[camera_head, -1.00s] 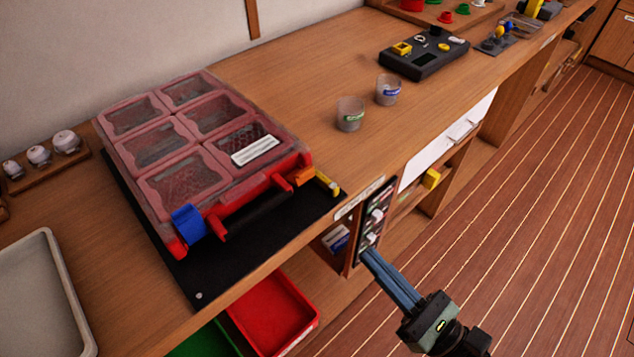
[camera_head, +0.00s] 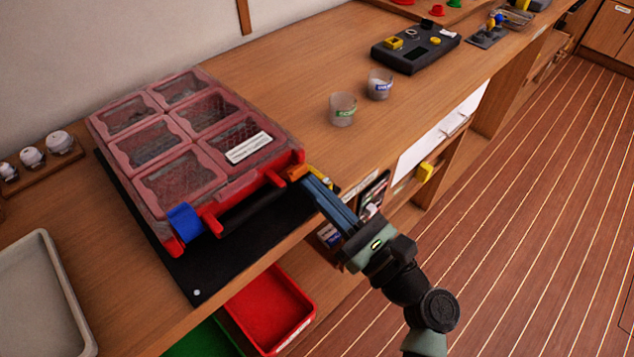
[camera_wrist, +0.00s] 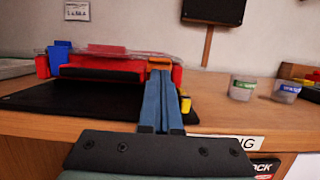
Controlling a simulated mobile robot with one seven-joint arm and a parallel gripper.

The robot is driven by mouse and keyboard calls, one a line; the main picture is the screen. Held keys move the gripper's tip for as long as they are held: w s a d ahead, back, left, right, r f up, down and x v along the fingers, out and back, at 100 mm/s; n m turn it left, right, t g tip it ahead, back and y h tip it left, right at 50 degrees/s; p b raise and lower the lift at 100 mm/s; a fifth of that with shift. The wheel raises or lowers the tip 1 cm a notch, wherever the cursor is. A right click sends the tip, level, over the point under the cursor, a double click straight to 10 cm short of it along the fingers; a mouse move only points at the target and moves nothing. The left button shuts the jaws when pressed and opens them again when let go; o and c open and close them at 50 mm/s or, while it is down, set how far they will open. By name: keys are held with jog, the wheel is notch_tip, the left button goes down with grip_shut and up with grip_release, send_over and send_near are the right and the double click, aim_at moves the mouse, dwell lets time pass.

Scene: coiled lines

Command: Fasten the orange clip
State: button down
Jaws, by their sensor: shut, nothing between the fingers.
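A red case (camera_head: 223,193) with a clear compartmented lid lies on a black mat (camera_head: 185,281) on the bench. Its orange clip (camera_head: 296,173) is at the right end of the front side, and a blue clip (camera_head: 185,222) is at the left end. My gripper (camera_head: 308,182) is shut and empty, its blue fingers pointing at the orange clip. In the wrist view the orange clip (camera_wrist: 159,65) shows just beyond the fingertips (camera_wrist: 160,73), which hide its lower part. I cannot tell whether they touch it.
Two clear cups (camera_head: 343,109) and a dark device (camera_head: 415,47) stand farther right on the bench. A grey tray (camera_head: 73,290) is at the lower left. A red bin (camera_head: 309,300) sits below the bench edge. A yellow piece (camera_wrist: 185,104) is just right of my fingers.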

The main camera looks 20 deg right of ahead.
jog(key=shift+w+r, duration=0.15)
jog(key=shift+r, duration=0.15)
jog(key=shift+r, duration=0.1)
jog(key=shift+r+p, duration=0.25)
jog(key=shift+p, duration=0.75)
jog(key=shift+g, duration=0.3)
